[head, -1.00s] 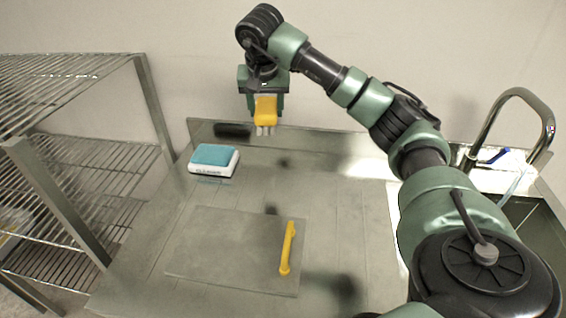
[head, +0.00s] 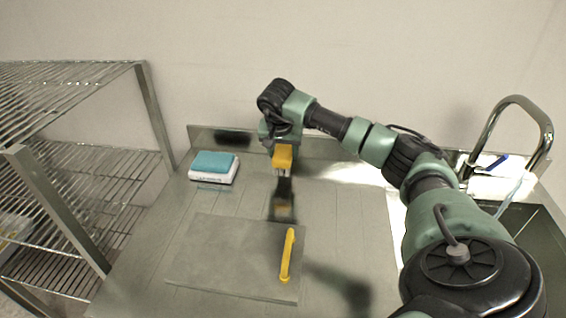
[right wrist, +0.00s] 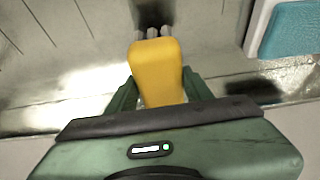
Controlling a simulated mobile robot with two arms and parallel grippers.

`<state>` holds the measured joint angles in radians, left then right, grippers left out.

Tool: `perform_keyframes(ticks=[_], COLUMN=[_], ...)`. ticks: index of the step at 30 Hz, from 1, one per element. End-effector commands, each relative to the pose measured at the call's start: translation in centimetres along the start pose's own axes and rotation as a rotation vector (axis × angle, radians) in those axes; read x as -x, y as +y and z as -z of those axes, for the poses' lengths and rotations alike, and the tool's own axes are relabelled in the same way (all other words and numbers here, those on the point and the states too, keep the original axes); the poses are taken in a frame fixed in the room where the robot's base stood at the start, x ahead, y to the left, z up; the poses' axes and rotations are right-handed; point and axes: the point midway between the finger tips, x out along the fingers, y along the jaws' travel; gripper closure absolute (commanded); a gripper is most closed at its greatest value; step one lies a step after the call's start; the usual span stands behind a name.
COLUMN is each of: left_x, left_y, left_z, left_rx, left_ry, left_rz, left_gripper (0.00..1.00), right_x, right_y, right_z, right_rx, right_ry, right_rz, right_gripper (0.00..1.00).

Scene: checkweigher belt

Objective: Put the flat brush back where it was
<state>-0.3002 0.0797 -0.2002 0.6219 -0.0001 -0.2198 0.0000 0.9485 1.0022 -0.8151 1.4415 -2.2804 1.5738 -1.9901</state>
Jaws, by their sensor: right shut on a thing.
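My right gripper (head: 280,150) is shut on a yellow block-shaped thing with pale bristle tufts at its lower end, which looks like the flat brush (head: 282,157). The bristles point down, and the brush is held above the back part of the steel table, apart from it. In the right wrist view the brush (right wrist: 158,72) sits between the green fingers, its tufts at the far end. A dark reflection or shadow lies on the table below it. My left gripper is not in view.
A blue-topped white box (head: 214,167) stands at the back left of the table (head: 330,200). A grey board (head: 230,258) lies in front, with a yellow long-handled tool (head: 287,255) on it. A wire shelf (head: 90,170) is at left, a tap (head: 540,140) at right.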

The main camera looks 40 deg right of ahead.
Motion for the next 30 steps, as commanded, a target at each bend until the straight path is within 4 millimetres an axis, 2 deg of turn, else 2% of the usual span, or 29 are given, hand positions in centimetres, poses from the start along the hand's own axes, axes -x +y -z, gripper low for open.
perform_keyframes(ticks=[5,12,23,24,26,30], left_x=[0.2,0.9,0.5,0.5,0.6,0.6], left_y=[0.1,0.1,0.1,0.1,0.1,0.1], left_z=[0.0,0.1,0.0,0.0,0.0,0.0], left_rx=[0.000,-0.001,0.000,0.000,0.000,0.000], left_ry=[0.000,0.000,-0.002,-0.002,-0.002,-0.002], left_rz=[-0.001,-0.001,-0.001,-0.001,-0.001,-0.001], left_gripper=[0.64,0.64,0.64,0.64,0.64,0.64], right_x=[-1.1,-4.1,-4.6,-4.6,-4.6,-4.6], right_y=[0.0,0.0,0.0,0.0,0.0,0.0], right_z=[-0.5,-1.7,-1.9,-1.9,-1.9,-1.9], right_rx=[0.000,-0.001,-0.001,-0.001,-0.001,0.000], right_ry=[0.000,0.000,0.002,0.001,0.001,0.001], right_rz=[-0.001,0.000,0.001,0.001,0.001,0.001], right_gripper=[0.87,0.87,0.87,0.44,0.28,0.28])
